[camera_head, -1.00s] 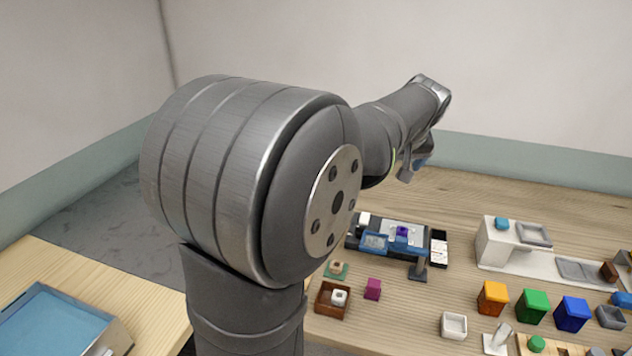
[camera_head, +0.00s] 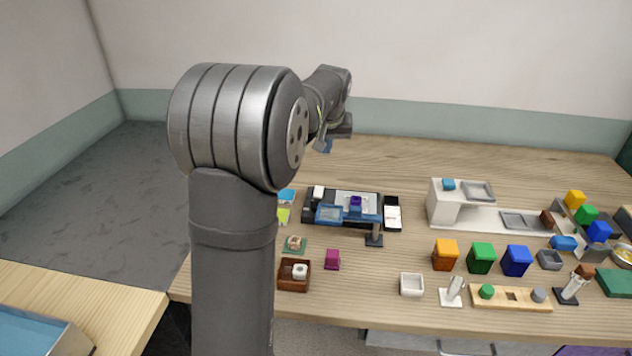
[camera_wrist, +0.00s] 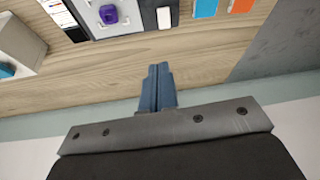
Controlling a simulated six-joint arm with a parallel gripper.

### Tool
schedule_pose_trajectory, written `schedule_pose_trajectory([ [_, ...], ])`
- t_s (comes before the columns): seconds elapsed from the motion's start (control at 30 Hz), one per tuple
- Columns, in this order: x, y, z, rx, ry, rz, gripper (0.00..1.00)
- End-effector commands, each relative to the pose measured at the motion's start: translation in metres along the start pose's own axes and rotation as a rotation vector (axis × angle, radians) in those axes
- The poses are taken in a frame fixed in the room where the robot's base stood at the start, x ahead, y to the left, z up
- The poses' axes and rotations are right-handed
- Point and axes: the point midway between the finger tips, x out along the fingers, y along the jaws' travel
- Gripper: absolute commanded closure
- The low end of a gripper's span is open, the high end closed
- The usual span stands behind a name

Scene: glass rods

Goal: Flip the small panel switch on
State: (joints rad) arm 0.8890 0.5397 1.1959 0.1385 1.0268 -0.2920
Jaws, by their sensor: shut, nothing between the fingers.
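My gripper (camera_head: 325,147) is held over the back of the table, behind the black panel unit. In the wrist view its two blue fingers (camera_wrist: 157,78) are together, with nothing between them, over bare wood. A black panel unit (camera_head: 310,207) stands on the table in front of the gripper. It has a small white block-like part (camera_head: 318,192), which also shows in the wrist view (camera_wrist: 164,18); I cannot tell surely whether this is the switch or how it is set. A purple piece (camera_head: 355,201) sits on the unit's grey plate, and shows in the wrist view (camera_wrist: 108,15).
Blue (camera_wrist: 206,8) and orange cards (camera_wrist: 241,5) lie beside the unit. Orange (camera_head: 445,254), green (camera_head: 481,258) and blue bins (camera_head: 516,260) stand right. The back strip of table is clear.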

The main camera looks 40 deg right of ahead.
Motion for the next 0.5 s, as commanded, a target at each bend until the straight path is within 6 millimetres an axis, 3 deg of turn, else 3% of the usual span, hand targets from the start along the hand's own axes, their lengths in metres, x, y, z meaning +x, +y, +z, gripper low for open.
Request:
schedule_pose_trajectory([
  [0.03, 0.016, -0.006, -0.005, 0.019, -0.015, 0.012, 1.0],
  [0.2, 0.05, -0.018, -0.018, 0.089, -0.038, 0.054, 1.0],
  [0.5, 0.065, -0.024, -0.023, 0.126, -0.044, 0.078, 1.0],
])
